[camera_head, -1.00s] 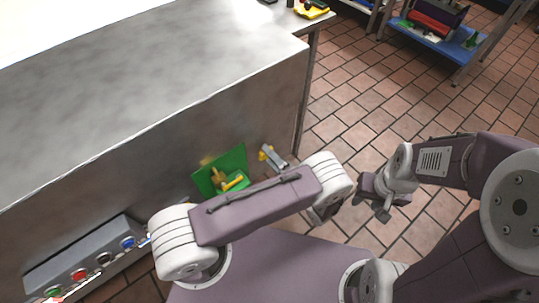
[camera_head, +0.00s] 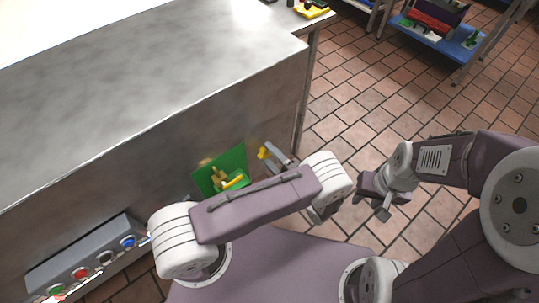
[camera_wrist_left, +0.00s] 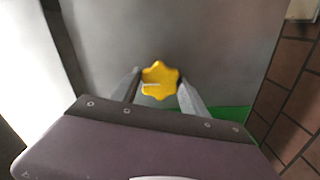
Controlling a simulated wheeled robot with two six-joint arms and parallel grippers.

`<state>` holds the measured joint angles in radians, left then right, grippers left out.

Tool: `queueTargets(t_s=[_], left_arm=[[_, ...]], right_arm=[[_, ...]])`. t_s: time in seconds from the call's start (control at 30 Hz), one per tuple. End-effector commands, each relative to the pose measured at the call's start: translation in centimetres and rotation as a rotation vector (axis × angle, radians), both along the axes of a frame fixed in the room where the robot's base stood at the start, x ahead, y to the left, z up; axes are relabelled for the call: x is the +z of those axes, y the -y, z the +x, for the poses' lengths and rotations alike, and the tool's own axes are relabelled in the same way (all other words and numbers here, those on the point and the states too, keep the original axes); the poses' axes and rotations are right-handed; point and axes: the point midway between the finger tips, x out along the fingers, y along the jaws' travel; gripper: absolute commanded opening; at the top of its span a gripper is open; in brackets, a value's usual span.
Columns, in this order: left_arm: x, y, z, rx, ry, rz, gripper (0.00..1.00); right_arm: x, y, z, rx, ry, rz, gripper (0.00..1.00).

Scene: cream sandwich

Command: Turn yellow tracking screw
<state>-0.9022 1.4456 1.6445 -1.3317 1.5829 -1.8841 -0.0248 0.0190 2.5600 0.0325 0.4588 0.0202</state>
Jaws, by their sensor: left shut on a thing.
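The yellow tracking screw (camera_wrist_left: 160,80) is a star-shaped knob on the grey metal side of the machine. In the left wrist view it sits between the two fingers of my left gripper (camera_wrist_left: 161,93), which is shut on it. In the head view the screw (camera_head: 263,153) shows partly beside the grey fingers of my left gripper (camera_head: 272,154), right of the green panel. My right gripper (camera_head: 373,205) hangs over the floor, away from the machine, with its fingers apart and nothing between them.
The green panel (camera_head: 237,161) carries yellow and brown parts close to my left forearm. A grey control box with coloured buttons (camera_head: 81,272) is at the lower left. The steel counter (camera_head: 150,90) rises above. Open tiled floor (camera_head: 375,110) and a blue shelf (camera_head: 452,44) are at the right.

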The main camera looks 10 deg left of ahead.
Motion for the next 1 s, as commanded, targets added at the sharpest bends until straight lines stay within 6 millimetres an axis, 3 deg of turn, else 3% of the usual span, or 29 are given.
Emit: queueTargets(t_s=[0.2,0.23,0.3,0.63,1.0], left_arm=[[-0.1,-0.1,-0.1,0.003,-0.001,0.0,0.11],[-0.1,-0.1,-0.1,0.003,-0.001,0.0,0.57],[0.0,-0.1,-0.1,0.003,0.0,0.0,0.73],[0.0,0.3,-0.2,-0.001,0.001,-0.001,0.73],[-0.1,6.0,-4.7,-0.002,0.001,-0.003,0.73]], right_arm=[[0.0,0.0,0.0,0.0,0.0,0.0,0.36],[0.0,0.0,0.0,0.0,0.0,0.0,0.36],[0.0,0.0,0.0,0.0,0.0,0.0,0.36],[0.0,0.0,0.0,0.0,0.0,0.0,0.36],[0.3,0.0,0.0,0.0,0.0,0.0,0.36]])
